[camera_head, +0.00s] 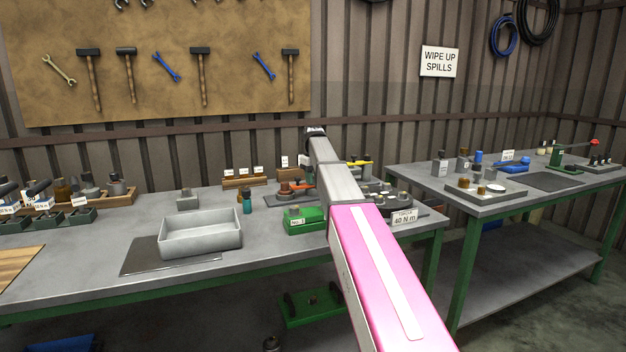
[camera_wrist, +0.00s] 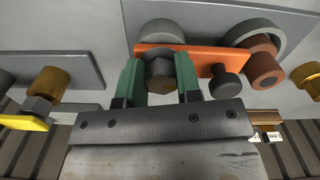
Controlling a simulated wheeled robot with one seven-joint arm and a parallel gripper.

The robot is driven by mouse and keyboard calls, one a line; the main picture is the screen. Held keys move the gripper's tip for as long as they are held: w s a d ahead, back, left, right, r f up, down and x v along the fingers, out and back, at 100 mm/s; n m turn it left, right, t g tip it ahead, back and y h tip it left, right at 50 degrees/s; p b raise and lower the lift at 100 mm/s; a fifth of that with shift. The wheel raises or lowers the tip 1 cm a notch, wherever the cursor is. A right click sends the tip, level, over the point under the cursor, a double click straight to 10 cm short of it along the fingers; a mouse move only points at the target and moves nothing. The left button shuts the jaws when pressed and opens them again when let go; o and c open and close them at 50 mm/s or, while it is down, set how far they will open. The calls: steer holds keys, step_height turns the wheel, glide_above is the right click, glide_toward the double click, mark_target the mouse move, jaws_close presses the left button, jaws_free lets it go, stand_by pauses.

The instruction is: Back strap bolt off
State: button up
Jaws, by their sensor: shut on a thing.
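In the wrist view, my gripper (camera_wrist: 158,88) has its green fingers on either side of a dark hex-headed bolt (camera_wrist: 160,72). The bolt is at one end of an orange strap (camera_wrist: 203,58), which lies across a grey plate. A dark round knob (camera_wrist: 228,84) stands by the strap's other end, with a brown ringed cylinder (camera_wrist: 262,68) beside it. In the head view, the orange strap (camera_head: 303,187) shows as a small strip left of my arm. My fingers and the bolt are hidden there. I cannot tell whether the bolt is still seated.
A green block (camera_head: 304,221) and a torque sign (camera_head: 404,217) stand near the bench's front edge. In the wrist view, a yellow-tipped part (camera_wrist: 24,122) and a brass cylinder lie left.

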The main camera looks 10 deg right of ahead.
mark_target(314, 178)
steer(key=shift+n, duration=0.6)
steer(key=o, duration=0.9)
step_height(314, 178, up, 11)
steer(key=shift+f, duration=0.1)
stand_by(0.3)
